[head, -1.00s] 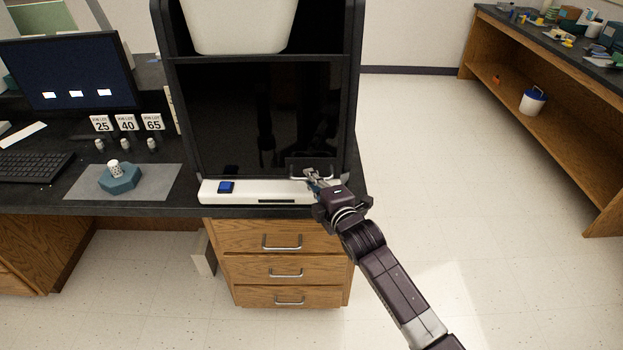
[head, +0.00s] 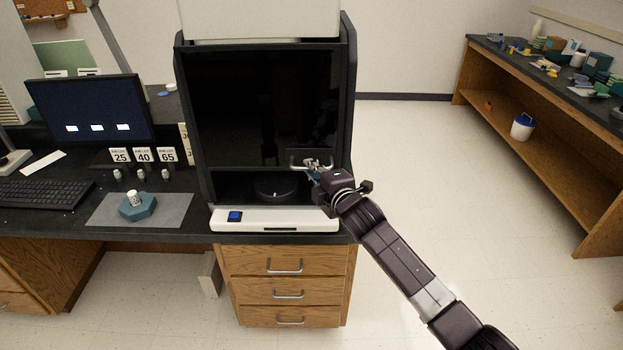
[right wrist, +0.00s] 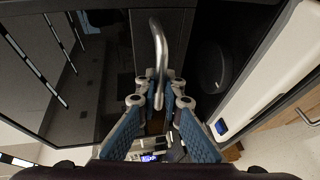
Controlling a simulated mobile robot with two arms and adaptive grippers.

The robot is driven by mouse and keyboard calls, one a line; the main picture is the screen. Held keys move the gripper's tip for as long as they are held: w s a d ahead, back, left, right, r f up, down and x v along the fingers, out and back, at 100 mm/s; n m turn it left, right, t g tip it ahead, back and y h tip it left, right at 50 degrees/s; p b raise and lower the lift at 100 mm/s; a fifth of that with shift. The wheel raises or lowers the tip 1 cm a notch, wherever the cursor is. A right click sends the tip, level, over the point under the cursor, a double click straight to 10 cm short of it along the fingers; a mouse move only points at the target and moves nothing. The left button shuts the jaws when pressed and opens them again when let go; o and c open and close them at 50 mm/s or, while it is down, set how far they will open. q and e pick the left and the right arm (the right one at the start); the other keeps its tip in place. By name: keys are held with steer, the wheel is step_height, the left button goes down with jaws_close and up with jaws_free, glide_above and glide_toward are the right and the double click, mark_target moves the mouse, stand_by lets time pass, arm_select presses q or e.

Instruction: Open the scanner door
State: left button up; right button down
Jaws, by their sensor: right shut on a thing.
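The scanner (head: 348,120) is a tall black cabinet on the desk with a white front base (head: 290,219). Its dark glossy door (head: 260,105) is raised part way, leaving a gap above the base. Through the gap a round black turntable (head: 277,188) shows inside. A metal handle (head: 306,165) sits at the door's lower right. My right gripper (head: 315,168) is shut on this handle. In the right wrist view the curved handle (right wrist: 158,60) runs between the blue-padded fingers (right wrist: 160,95). My left gripper is not in view.
Left of the scanner stand a monitor (head: 90,108), a keyboard (head: 45,194) and cards marked 25, 40 and 65. A white patterned piece (head: 134,198) sits on a blue hexagonal block (head: 138,210) on a grey mat (head: 175,212). The floor to the right is clear.

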step_height(320, 180, up, 10)
steer(key=p, duration=0.5)
steer(key=shift+f, duration=0.2)
step_height(320, 180, up, 6)
steer(key=p, duration=0.5)
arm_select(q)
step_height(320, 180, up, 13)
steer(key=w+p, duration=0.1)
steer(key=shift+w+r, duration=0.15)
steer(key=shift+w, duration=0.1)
arm_select(e)
steer(key=shift+r, duration=0.85)
steer(key=c, duration=2)
jaws_free()
steer(key=shift+c, duration=0.2)
steer(key=shift+f, duration=0.1)
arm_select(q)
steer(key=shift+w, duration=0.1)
